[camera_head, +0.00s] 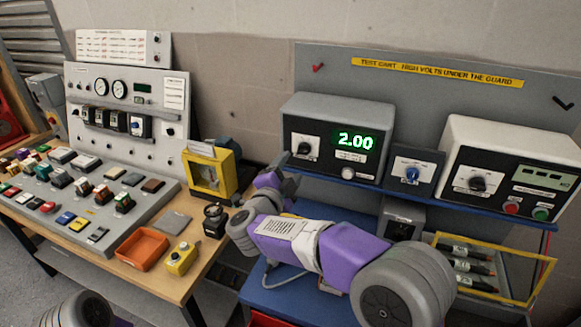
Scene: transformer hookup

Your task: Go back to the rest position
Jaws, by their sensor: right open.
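My right arm reaches in from the lower right across the blue test cart (290,294). My right gripper (272,180) is at its far end, in front of the left edge of the cart's shelf, close to the yellow-framed box (209,171). The gripper is small here and partly hidden by my own wrist; nothing shows held in it. Only a grey part of my left arm shows at the bottom left edge; the left gripper is out of view.
A yellow-framed rack (500,292) holds dark probes at right. The wooden bench (168,282) holds a control panel, an orange tray (142,249) and a yellow button box (181,258).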

